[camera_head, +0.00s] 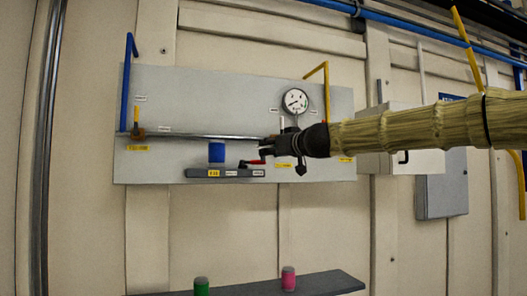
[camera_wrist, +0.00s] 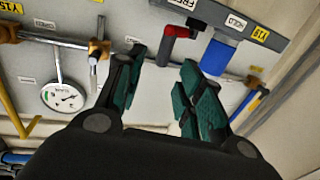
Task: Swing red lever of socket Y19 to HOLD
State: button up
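The socket is a dark grey bar (camera_head: 197,173) on the wall panel, with a yellow label that reads Y19 in the wrist view (camera_wrist: 260,33). A blue cylinder (camera_head: 216,152) stands on it, also seen in the wrist view (camera_wrist: 217,56). The red lever (camera_wrist: 176,42) is on the FREE label's side of the bar; the HOLD label (camera_wrist: 235,22) is nearer the blue cylinder.
A horizontal metal pipe (camera_head: 200,136) crosses the panel close behind my gripper. A pressure gauge (camera_head: 295,100) and yellow and blue pipes (camera_head: 127,80) are nearby. A lower shelf (camera_head: 320,283) holds a green and a pink cylinder. The wall below the bar is clear.

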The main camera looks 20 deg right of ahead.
jog(key=shift+p+x, duration=0.5)
jog(key=shift+x, duration=2.2)
grip_shut()
